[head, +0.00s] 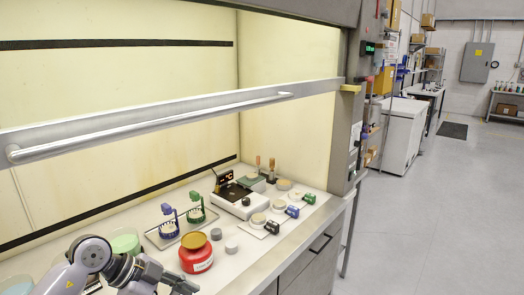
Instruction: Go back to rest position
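My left arm comes in at the bottom left, a grey-purple jointed arm. Its dark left gripper (182,284) is at the bottom edge of the head view, just below and left of a red jar (196,260) with a gold-brown lid. The gripper is small and partly cut off, so its fingers cannot be made out and I cannot tell whether it holds anything. My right gripper is not in view.
The raised sash handle (150,124) crosses above. Grey floor (430,220) at right is clear.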

